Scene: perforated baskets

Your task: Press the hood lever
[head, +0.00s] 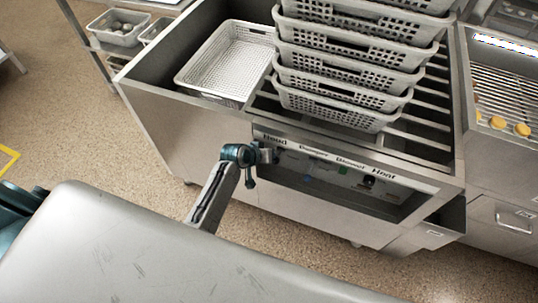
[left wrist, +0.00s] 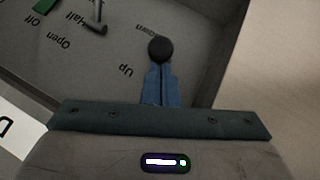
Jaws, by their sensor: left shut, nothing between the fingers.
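The hood lever shows in the left wrist view as a round black knob (left wrist: 160,50) between the "Up" and "Down" labels on a grey panel. My left gripper (left wrist: 160,70) is shut and empty, with its blue fingertips right at the knob's near side. I cannot tell whether they touch it. In the head view my left gripper (head: 270,155) is at the left end of the recessed control panel, just below the "Hood" label (head: 274,139). There the lever is hidden behind the gripper. My right gripper is not in view.
A green switch (left wrist: 43,6) and a metal lever (left wrist: 97,24) sit on the same panel. Stacked perforated baskets (head: 345,100) stand on the counter above, beside a single empty basket (head: 190,75). The recess walls close in around the gripper.

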